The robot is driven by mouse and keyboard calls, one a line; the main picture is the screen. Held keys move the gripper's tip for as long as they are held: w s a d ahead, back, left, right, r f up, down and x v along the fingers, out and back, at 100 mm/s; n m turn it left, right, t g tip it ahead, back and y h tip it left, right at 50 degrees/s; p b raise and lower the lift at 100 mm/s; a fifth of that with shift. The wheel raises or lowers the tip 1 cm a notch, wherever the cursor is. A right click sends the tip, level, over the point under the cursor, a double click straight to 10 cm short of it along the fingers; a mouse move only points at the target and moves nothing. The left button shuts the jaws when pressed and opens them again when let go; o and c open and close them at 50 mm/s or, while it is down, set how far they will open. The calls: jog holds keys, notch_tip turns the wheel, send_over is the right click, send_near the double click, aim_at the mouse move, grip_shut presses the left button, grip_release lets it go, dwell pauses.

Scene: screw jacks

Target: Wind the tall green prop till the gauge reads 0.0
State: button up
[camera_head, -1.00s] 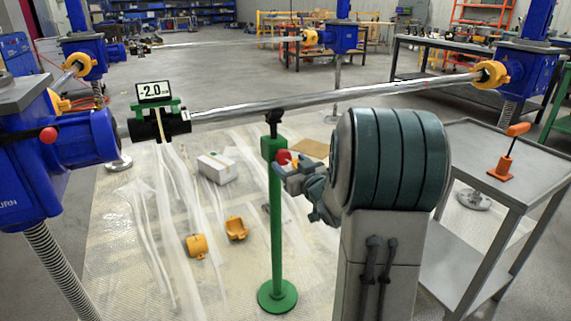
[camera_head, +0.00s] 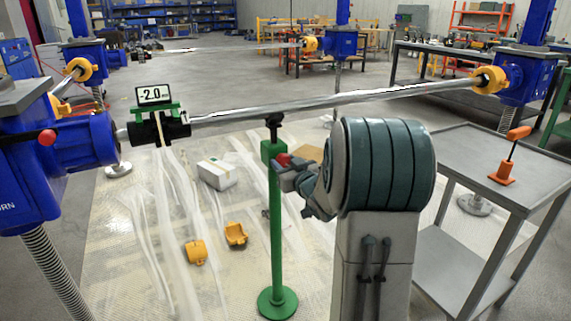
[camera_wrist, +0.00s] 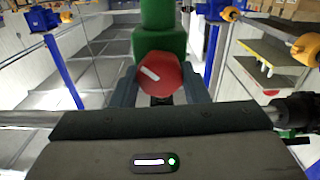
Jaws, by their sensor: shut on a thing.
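The tall green prop (camera_head: 276,220) stands upright on a round base, its dark head under the long silver shaft. A red knob (camera_head: 283,160) is on the right side of its upper block. My gripper (camera_head: 287,168) is at the knob from the right and is shut on it. In the wrist view the red knob (camera_wrist: 160,74), with a white mark slanting down to the right, sits between the two fingers (camera_wrist: 160,90). The green prop also shows behind it (camera_wrist: 162,18). The gauge (camera_head: 154,95), clamped on the shaft's left part, reads -2.0.
Blue screw jacks (camera_head: 60,150) stand at the left and at the far right (camera_head: 526,72). A grey cart (camera_head: 485,170) with an orange-handled tool (camera_head: 508,155) stands at the right. Yellow coupling halves (camera_head: 236,232) and a white box (camera_head: 217,172) lie on the plastic-covered floor.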

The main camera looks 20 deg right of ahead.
jog(key=shift+m+p, duration=0.3)
jog(key=m+p, duration=0.3)
jog(key=shift+r, duration=0.15)
jog(key=shift+d+f+m+p, duration=0.1)
jog(key=shift+f+m+p, duration=0.1)
jog(key=shift+m+p, duration=1.8)
jog(key=shift+m+b, duration=0.45)
jog(key=shift+m, duration=0.25)
jog(key=o, duration=1)
jog(key=s, duration=0.4)
jog(key=s+p, duration=0.1)
jog(key=s, duration=0.4)
jog(key=s+p, duration=0.1)
jog(key=s, duration=0.4)
jog(key=shift+d, duration=0.25)
